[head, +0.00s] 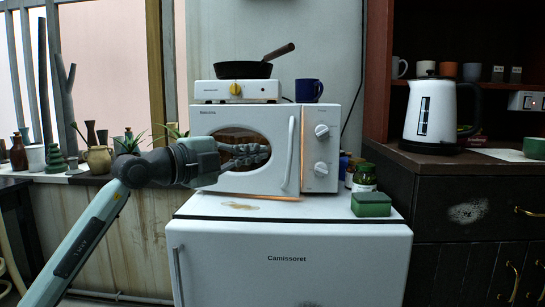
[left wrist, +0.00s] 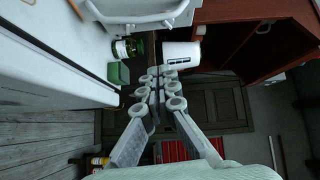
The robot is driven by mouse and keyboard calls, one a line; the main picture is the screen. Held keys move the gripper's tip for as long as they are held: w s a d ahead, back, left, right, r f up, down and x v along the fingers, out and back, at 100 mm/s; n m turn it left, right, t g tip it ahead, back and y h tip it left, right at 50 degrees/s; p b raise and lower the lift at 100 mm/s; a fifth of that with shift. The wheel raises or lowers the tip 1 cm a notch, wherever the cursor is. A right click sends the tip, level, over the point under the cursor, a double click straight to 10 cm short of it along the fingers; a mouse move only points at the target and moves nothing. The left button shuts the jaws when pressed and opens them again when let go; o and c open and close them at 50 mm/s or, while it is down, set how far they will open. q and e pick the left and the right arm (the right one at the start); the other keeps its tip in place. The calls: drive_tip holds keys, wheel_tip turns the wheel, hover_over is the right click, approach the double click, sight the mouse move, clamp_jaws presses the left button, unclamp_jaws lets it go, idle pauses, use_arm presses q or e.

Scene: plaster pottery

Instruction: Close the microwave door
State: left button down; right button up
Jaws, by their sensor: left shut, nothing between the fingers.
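The white microwave (head: 204,124) stands on a white fridge. Its door (head: 262,117) has an oval window and a white upright handle (head: 290,153). An orange-lit line shows along the door's right side and below it, so the door looks slightly ajar. My left gripper (head: 265,151) is shut and empty, in front of the window and left of the handle. It hides part of the window; I cannot tell whether it touches the door. In the left wrist view its fingers (left wrist: 160,78) are together, with the handle (left wrist: 135,17) at the top. My right gripper is not in view.
A hot plate (head: 238,97) with a pan (head: 243,70) and a blue mug (head: 309,90) sit on the microwave. A kettle (head: 430,112) stands farther right.

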use_arm(q)
drive_tip(key=w+d+f+p, duration=0.1)
drive_tip(key=w+d, duration=0.4)
drive_tip(key=w, duration=0.6)
drive_tip(key=shift+w+d+f+y, duration=0.25)
drive_tip(key=shift+d+f+y, duration=0.05)
drive_tip(key=shift+f+y, duration=0.1)
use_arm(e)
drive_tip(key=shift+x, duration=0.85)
use_arm(q)
drive_tip(key=shift+r, duration=0.1)
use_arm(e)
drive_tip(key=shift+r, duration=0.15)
